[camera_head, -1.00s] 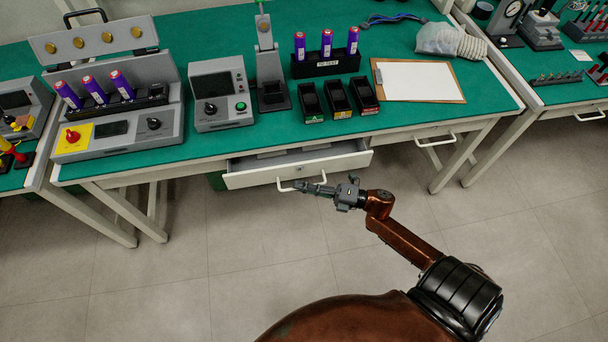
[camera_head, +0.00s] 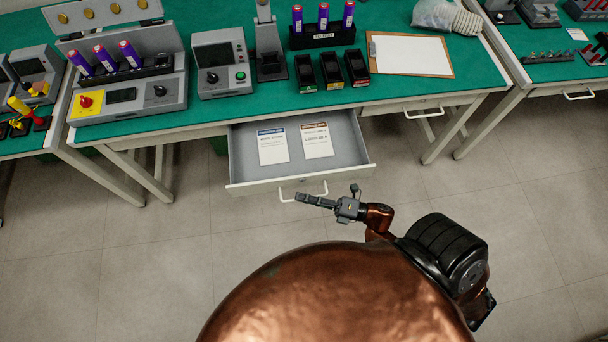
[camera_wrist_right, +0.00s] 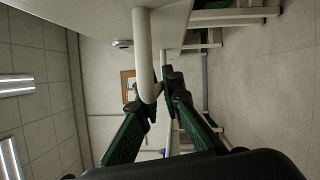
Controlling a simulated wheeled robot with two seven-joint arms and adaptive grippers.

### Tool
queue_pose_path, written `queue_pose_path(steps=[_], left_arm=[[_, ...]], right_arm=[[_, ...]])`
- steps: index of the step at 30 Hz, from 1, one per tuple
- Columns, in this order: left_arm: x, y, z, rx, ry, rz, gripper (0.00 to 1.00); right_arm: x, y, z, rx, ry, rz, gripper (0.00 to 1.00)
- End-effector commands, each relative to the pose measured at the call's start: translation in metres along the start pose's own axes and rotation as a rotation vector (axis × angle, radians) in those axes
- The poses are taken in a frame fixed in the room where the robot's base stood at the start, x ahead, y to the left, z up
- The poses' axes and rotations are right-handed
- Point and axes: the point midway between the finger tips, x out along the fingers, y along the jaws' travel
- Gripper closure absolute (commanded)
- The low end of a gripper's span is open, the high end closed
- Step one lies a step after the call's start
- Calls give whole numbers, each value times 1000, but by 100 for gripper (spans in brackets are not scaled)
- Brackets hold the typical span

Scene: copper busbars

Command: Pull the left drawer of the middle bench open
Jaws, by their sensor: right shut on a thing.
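The left drawer (camera_head: 345,172) of the middle bench (camera_head: 470,78) is pulled well out, and its grey inside shows two printed cards (camera_head: 272,146) lying flat. Its white bar handle (camera_head: 287,194) is on the front panel. My right gripper (camera_head: 303,197) is at the handle, coming from the right. In the right wrist view the fingers (camera_wrist_right: 152,100) are closed around the white handle bar (camera_wrist_right: 143,50). My left gripper is not in view.
The bench's right drawer (camera_head: 390,108) is shut, with its own handle. On the green top stand a control box (camera_head: 222,65), black bins (camera_head: 331,70), a clipboard (camera_head: 410,55) and purple cells (camera_head: 323,15). The floor in front of the bench is clear.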

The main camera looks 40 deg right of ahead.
Motion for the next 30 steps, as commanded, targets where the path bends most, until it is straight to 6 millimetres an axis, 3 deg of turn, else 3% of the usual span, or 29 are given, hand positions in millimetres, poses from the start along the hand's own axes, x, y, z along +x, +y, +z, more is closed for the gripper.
queue_pose_path(steps=[14, 15, 22, 30], left_arm=[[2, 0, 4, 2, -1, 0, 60], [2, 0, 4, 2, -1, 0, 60], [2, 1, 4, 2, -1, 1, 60], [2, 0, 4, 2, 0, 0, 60]], right_arm=[[-3, 0, -5, 0, 0, -1, 100], [-3, 0, -5, 0, 0, -1, 91], [-2, 1, -5, 0, 0, -1, 76], [-3, 1, -5, 0, 0, 0, 76]])
